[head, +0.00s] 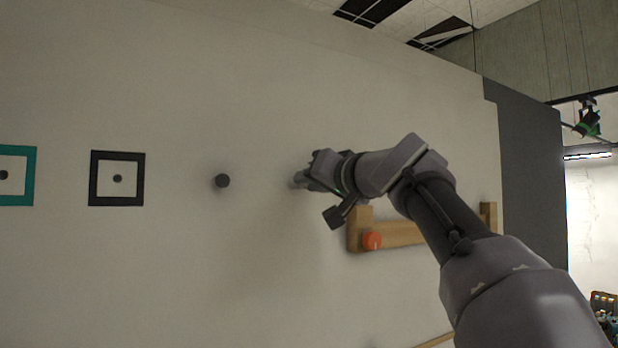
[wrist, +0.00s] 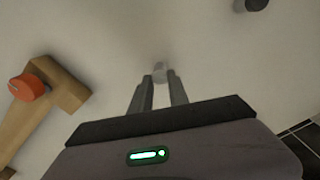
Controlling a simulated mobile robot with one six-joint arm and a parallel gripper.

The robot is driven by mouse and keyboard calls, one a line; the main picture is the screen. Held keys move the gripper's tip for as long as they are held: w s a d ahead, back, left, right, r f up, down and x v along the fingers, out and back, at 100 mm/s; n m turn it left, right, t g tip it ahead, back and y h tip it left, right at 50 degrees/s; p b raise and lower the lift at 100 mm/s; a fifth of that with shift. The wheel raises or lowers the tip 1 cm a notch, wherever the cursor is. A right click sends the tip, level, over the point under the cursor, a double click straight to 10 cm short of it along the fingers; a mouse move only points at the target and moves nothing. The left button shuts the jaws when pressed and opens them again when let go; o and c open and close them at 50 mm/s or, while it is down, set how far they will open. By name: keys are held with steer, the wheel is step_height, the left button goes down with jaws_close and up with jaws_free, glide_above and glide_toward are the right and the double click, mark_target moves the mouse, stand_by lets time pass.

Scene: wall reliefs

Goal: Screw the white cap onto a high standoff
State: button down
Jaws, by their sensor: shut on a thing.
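My gripper (head: 299,180) is at the wall, right of a bare dark standoff (head: 222,181). In the wrist view its two fingers (wrist: 159,90) are closed around a small whitish piece, apparently the white cap (wrist: 160,73), at their tips. The cap points toward the wall. I cannot tell whether it touches the wall or sits on a standoff hidden behind it. A dark standoff also shows at the top edge of the wrist view (wrist: 257,4). Two more dark standoffs stand to the left, one inside a black square frame (head: 117,179) and one inside a teal frame (head: 4,175).
A wooden rack (head: 402,234) is on the wall below and right of my gripper, with an orange cap (head: 372,240) on it. The rack also shows at left in the wrist view (wrist: 68,90). The wall between gripper and bare standoff is clear.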

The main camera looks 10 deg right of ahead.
steer(key=m+p, duration=0.1)
steer(key=m, duration=0.4)
steer(key=shift+r, duration=0.15)
steer(key=c, duration=1.5)
jaws_free()
steer(key=shift+d, duration=0.25)
